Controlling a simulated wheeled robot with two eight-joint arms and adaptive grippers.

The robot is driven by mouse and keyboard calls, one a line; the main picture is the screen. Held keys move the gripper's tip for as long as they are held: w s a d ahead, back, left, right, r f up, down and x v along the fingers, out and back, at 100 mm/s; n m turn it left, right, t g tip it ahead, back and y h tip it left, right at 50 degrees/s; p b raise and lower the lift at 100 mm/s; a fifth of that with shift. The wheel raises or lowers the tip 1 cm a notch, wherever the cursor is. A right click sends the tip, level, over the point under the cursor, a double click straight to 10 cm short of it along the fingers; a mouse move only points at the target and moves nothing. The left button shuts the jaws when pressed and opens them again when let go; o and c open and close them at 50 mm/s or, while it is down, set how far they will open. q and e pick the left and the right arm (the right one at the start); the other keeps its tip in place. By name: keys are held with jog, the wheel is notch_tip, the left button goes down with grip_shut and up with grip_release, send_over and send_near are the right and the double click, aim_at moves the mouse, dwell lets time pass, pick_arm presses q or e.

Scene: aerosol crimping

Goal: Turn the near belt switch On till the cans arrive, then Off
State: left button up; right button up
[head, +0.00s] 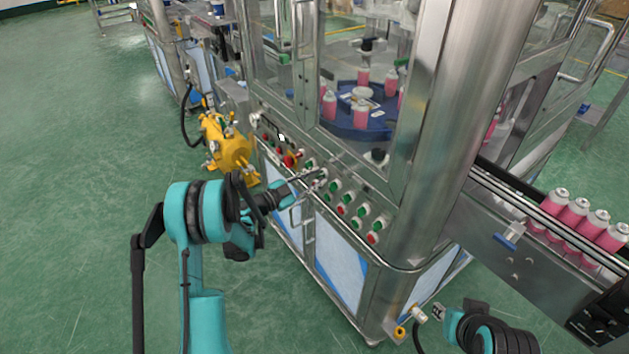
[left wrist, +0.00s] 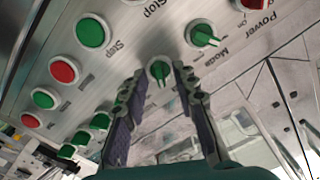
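My left gripper (head: 312,178) reaches the slanted control panel of the steel machine. In the left wrist view its two fingers (left wrist: 160,80) stand apart on either side of a green-handled rotary switch (left wrist: 160,72); I cannot tell whether they touch it. The label of this switch is hidden or unreadable. Several pink cans (head: 575,212) stand in a row on the conveyor belt (head: 515,203) at the right. More pink cans (head: 361,114) stand on the blue turntable (head: 345,128) behind the glass. My right arm is at the lower right; its fingers are not clear.
A second green rotary switch marked Mode (left wrist: 203,35) and a red Power switch (left wrist: 252,4) are close by. Green buttons (left wrist: 91,31) and red buttons (left wrist: 64,70) line the panel. A yellow device (head: 228,146) stands left of the machine. The green floor at left is clear.

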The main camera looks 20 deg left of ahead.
pick_arm(q)
grip_shut()
jog(key=shift+n, duration=0.4)
jog(key=n, duration=1)
jog(key=shift+w+n, duration=0.1)
jog(key=shift+n, duration=0.6)
